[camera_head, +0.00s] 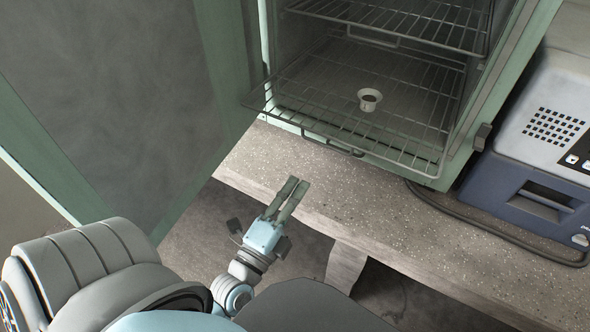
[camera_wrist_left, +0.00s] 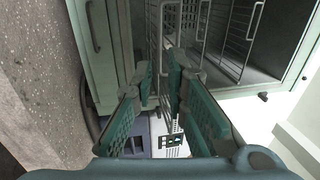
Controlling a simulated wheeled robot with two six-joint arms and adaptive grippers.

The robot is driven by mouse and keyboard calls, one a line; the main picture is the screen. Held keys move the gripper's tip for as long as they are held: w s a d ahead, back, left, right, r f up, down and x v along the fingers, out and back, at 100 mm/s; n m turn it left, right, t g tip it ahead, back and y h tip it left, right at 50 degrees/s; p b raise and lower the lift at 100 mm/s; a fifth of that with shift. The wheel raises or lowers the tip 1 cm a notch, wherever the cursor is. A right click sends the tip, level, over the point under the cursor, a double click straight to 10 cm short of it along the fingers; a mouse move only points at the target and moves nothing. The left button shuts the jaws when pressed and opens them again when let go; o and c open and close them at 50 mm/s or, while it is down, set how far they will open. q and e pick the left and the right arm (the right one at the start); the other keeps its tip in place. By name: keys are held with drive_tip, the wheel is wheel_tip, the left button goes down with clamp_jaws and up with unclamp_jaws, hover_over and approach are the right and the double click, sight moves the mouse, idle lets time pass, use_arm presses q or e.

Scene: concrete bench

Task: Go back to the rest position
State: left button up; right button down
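My left gripper (camera_head: 290,191) shows in the head view in front of the bench edge, below the pulled-out wire shelf. Its two grey-green fingers point up toward the cabinet with a gap between them and nothing held. In the left wrist view the fingers (camera_wrist_left: 160,78) are apart and empty, with part of the cabinet and shelf beyond them. My right gripper is in neither view.
A green cabinet (camera_head: 478,133) stands open on the speckled bench (camera_head: 352,200). Its door (camera_head: 120,90) swings out left. A small white cup (camera_head: 369,99) with dark contents stands on the lower wire shelf (camera_head: 300,112). A blue-and-white instrument (camera_head: 520,190) and a cable (camera_head: 480,229) are at the right.

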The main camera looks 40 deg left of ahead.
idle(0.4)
use_arm(q)
drive_tip(key=s+a+f+n+g, duration=0.1)
drive_tip(key=s+f+n+g, duration=0.1)
drive_tip(key=f, duration=0.6)
drive_tip(key=s+a+f+n+g+y, duration=0.1)
drive_tip(key=a+f+g, duration=0.15)
drive_tip(key=f, duration=0.45)
drive_tip(key=s+f+n+g, duration=0.2)
drive_tip(key=f+g, duration=0.1)
drive_tip(key=f, duration=0.5)
drive_tip(key=s+f+n+g+h+p, duration=0.1)
drive_tip(key=s+f+n+g, duration=0.4)
drive_tip(key=s+f, duration=0.6)
drive_tip(key=s+d+f+n+g+h+p, duration=0.1)
drive_tip(key=s+f+n+g+p, duration=0.1)
drive_tip(key=s+f+n+g, duration=0.4)
drive_tip(key=shift+s+f, duration=2.7)
drive_tip(key=shift+s, duration=1.45)
